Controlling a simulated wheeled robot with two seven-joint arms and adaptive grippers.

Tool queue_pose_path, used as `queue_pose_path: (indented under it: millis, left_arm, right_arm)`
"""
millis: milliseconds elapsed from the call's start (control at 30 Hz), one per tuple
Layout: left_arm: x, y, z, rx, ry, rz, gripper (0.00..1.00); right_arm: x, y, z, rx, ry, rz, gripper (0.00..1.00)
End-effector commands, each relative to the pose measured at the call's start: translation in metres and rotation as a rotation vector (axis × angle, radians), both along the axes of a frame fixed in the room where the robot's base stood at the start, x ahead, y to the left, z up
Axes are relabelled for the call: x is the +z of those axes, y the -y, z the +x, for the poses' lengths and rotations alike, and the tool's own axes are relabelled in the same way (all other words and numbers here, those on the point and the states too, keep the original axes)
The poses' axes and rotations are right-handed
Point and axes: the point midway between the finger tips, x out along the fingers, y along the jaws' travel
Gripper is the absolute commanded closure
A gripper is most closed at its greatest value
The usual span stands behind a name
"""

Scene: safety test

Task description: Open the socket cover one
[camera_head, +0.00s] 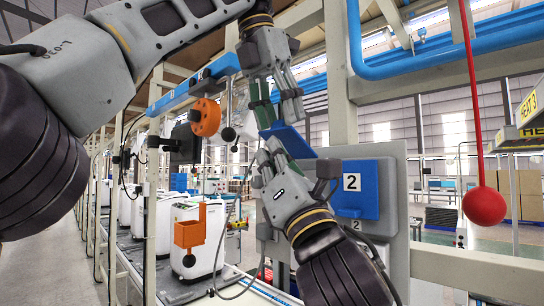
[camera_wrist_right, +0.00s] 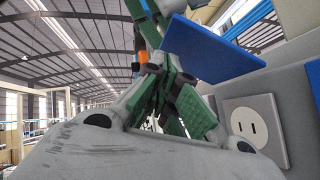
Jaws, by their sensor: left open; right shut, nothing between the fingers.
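A blue flap (camera_head: 292,141), which looks like socket cover one, stands out tilted from the grey panel; no number shows on it. In the right wrist view the flap (camera_wrist_right: 210,50) sticks out above a white socket (camera_wrist_right: 255,130) with two slots, which is uncovered. Blue cover 2 (camera_head: 357,200) lies flat against the panel. My left gripper (camera_head: 275,105) is open, just above the flap, with its fingers pointing down. My right gripper (camera_head: 268,150) is shut and empty, below and left of the flap; whether it touches the flap cannot be told.
The grey panel (camera_head: 385,155) hangs on a beige frame (camera_head: 340,80). A red ball (camera_head: 484,206) hangs on a red cord at right. Orange parts (camera_head: 206,117) hang at left, with an orange holder (camera_head: 199,232) below. White machines line the left.

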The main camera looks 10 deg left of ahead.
Motion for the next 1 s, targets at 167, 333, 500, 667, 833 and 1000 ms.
queue_pose_path:
  millis: [167,333,500,667,833,1000]
  left_arm:
    - [0.004,0.000,-0.002,0.001,0.006,-0.001,0.50]
    - [0.007,-0.001,-0.003,0.001,0.011,-0.004,0.50]
    - [0.007,-0.004,-0.006,0.000,0.009,-0.004,0.50]
    - [0.008,-0.008,-0.010,-0.001,0.008,-0.005,0.50]
    - [0.008,-0.012,-0.015,0.000,0.008,-0.005,0.50]
    - [0.007,-0.016,-0.021,-0.001,0.010,-0.005,0.50]
  right_arm:
    - [0.000,0.000,0.000,0.002,0.000,0.000,1.00]
    - [0.000,0.000,0.000,0.002,0.000,0.000,1.00]
    - [0.000,0.000,0.000,0.002,0.000,0.000,1.00]
    - [0.000,0.000,0.000,0.002,0.000,0.000,1.00]
    - [0.000,0.000,0.000,0.002,0.000,0.000,1.00]
    - [0.000,0.000,0.000,0.001,0.000,-0.001,1.00]
